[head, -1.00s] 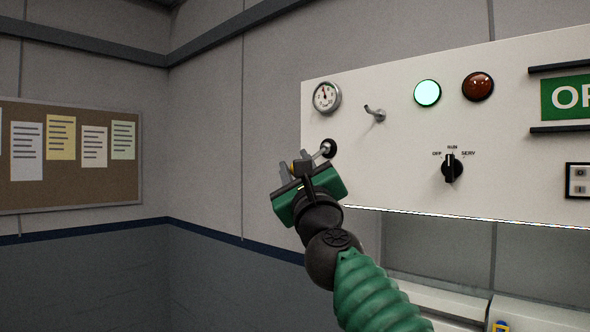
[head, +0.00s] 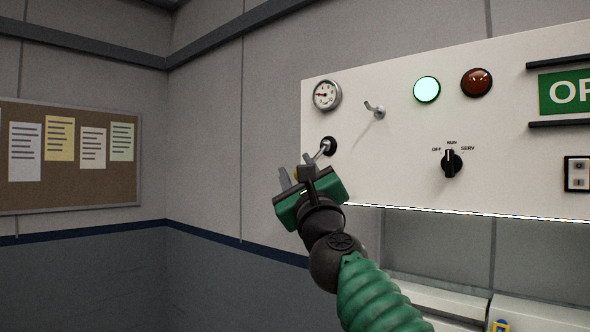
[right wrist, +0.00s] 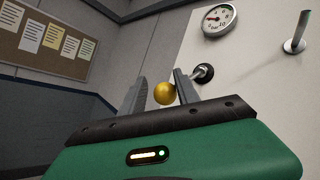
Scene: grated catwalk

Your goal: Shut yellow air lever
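The air lever is on the white panel (head: 400,140), below the gauge. Its black round mount (head: 328,146) carries a short metal rod (head: 320,153) that points out and down-left. In the right wrist view its yellow ball knob (right wrist: 164,92) shows clearly, with the black mount (right wrist: 203,73) behind it. My right gripper (head: 297,167) is at the lever. Its grey fingers (right wrist: 158,82) are apart, with the knob between them in this view. A gap shows left of the knob; the right finger looks close to it, and contact is unclear. My left gripper is out of view.
The pressure gauge (head: 327,95) has its needle pointing left, at the low end. A metal toggle (head: 375,110), a lit green lamp (head: 427,89), a dark red lamp (head: 476,82) and a selector knob (head: 451,162) are to the right. A notice board (head: 68,190) hangs at left.

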